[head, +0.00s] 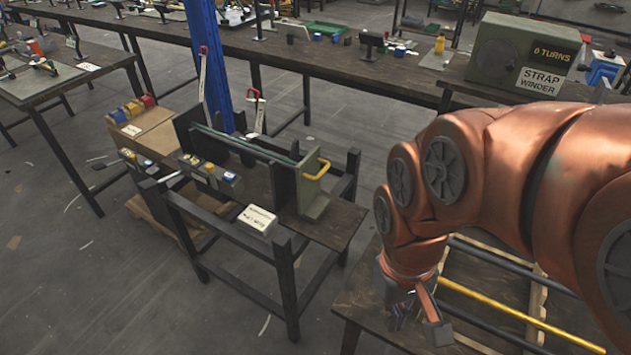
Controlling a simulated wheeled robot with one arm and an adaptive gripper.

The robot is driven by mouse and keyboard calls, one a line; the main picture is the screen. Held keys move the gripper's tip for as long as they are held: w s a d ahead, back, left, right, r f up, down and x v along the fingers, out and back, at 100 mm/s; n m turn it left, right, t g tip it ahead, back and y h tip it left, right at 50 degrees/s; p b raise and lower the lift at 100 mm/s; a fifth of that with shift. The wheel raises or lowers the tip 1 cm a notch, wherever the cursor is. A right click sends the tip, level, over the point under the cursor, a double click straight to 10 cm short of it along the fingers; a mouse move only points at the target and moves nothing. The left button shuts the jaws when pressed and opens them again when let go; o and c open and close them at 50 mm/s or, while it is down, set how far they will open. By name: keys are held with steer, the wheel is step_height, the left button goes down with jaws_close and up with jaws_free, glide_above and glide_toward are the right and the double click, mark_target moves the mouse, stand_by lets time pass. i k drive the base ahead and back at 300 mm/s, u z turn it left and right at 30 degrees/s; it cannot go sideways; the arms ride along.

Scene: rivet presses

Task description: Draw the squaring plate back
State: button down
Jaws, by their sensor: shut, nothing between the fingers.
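A grey-green upright block with a yellow handle (317,170) stands at the right end of the small dark bench in the head view. It looks to be the squaring plate (313,198), though no readable label confirms this. Dark rails run from it to a dark upright plate (188,130) at the left end. My gripper (420,322) points down at the lower right, over the neighbouring table, well apart from the handle. It is shut and holds nothing I can see. Its fingertips are small and partly hidden by my arm.
A white label block (257,218) sits on the bench's front edge. Coloured blocks (207,172) stand at the front left. A strap winder (522,55) stands on the long rear table. A yellow rod (500,308) lies beside my gripper. Open floor separates the bench from the near table.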

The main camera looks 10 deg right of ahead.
mark_target(312, 206)
steer(key=u, duration=0.25)
steer(key=k, duration=0.45)
steer(key=u, duration=1.1)
steer(key=i, duration=1)
steer(key=z, duration=0.35)
